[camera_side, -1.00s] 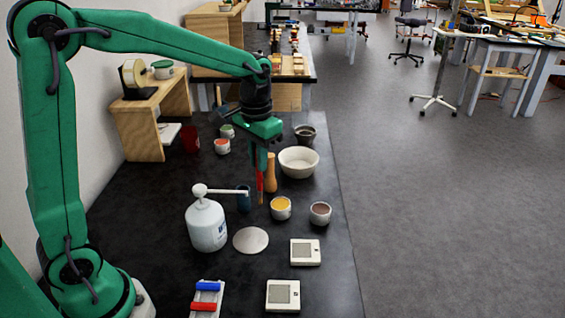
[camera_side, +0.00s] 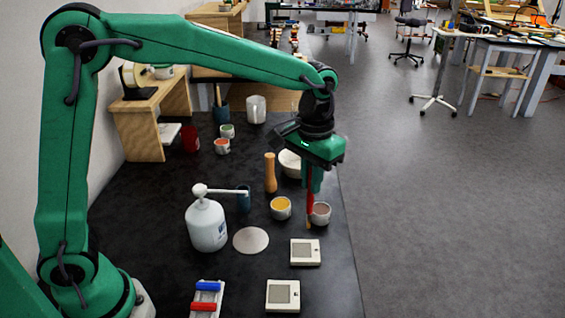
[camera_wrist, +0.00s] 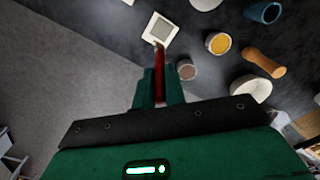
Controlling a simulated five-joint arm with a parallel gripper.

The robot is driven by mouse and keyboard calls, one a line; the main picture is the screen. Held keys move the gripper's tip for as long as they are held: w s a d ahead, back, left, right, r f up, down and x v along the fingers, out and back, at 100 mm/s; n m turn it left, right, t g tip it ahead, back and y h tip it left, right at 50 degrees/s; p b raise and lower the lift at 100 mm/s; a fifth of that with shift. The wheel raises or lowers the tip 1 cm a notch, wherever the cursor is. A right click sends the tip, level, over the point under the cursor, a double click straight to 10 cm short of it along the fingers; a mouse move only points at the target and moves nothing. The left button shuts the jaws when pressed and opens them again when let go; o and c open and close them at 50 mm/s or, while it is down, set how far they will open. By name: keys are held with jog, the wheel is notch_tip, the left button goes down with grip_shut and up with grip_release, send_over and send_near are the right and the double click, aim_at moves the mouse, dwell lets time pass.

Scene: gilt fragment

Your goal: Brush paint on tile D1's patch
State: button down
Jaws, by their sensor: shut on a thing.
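My gripper (camera_side: 311,186) is shut on a red-handled brush (camera_side: 309,203), which hangs tip down. The brush also shows between the fingers in the wrist view (camera_wrist: 159,85). Its tip appears just left of the mauve paint pot (camera_side: 321,210); in the wrist view the tip overlaps the near edge of a tile (camera_wrist: 159,28), and I cannot tell its height. Two white square tiles with grey patches lie on the table, one farther (camera_side: 305,252) and one nearer (camera_side: 283,296). I cannot read which is D1. A yellow paint pot (camera_side: 281,208) stands left of the mauve pot.
A wooden mill (camera_side: 270,173) and a white bowl (camera_side: 289,163) stand behind the pots. The table's right edge is close to the tiles.

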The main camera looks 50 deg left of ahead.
aim_at(310, 213)
jog(key=shift+d, duration=0.2)
jog(key=shift+f, duration=4)
jog(key=shift+a, duration=0.1)
jog(key=shift+s+a+r, duration=0.1)
jog(key=shift+s+a, duration=0.85)
jog(key=shift+s, duration=0.05)
jog(key=shift+w+d, duration=0.1)
